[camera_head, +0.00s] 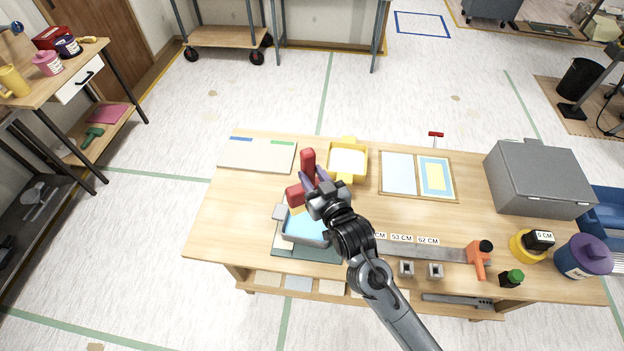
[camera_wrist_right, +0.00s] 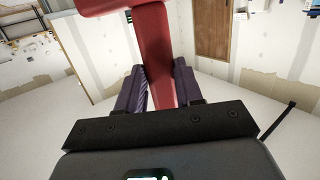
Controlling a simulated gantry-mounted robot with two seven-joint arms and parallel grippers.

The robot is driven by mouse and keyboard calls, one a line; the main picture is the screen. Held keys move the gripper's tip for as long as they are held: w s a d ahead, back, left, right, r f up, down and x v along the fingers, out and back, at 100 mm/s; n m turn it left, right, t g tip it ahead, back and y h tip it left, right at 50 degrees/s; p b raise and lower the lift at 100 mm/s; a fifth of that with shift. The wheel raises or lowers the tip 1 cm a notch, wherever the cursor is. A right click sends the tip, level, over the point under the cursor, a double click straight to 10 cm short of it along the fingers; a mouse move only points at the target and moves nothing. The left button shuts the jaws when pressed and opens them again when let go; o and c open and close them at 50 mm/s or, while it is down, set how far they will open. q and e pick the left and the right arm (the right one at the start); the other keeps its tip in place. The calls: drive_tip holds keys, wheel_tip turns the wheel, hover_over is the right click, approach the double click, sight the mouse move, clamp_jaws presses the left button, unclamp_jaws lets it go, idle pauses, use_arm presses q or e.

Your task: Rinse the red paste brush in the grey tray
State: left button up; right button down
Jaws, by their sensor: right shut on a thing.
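The red paste brush (camera_head: 308,165) is in my right gripper (camera_head: 316,182), whose dark fingers are shut on it. In the right wrist view the red handle (camera_wrist_right: 158,55) runs up between the two fingers (camera_wrist_right: 160,88) and widens at the top. In the head view the brush is over the far edge of the grey tray (camera_head: 304,239). The tray holds light blue water (camera_head: 303,226). My gripper and forearm hide part of the tray. I cannot tell whether the brush's lower end touches the water. My left gripper is in neither view.
A yellow tray (camera_head: 347,162) stands behind. Pale boards (camera_head: 257,155) and patterned sheets (camera_head: 417,175) lie along the back. A grey box (camera_head: 539,178), an orange-handled tool (camera_head: 477,258) and jars (camera_head: 583,257) are at the right. The table's left end is clear.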

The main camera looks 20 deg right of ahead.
drive_tip(key=shift+f, duration=0.1)
wheel_tip(320, 180, down, 8)
drive_tip(key=b, duration=0.7)
drive_tip(key=shift+f, duration=0.1)
idle(0.3)
drive_tip(key=shift+f, duration=0.1)
drive_tip(key=shift+f, duration=1.25)
drive_tip(key=shift+f, duration=0.15)
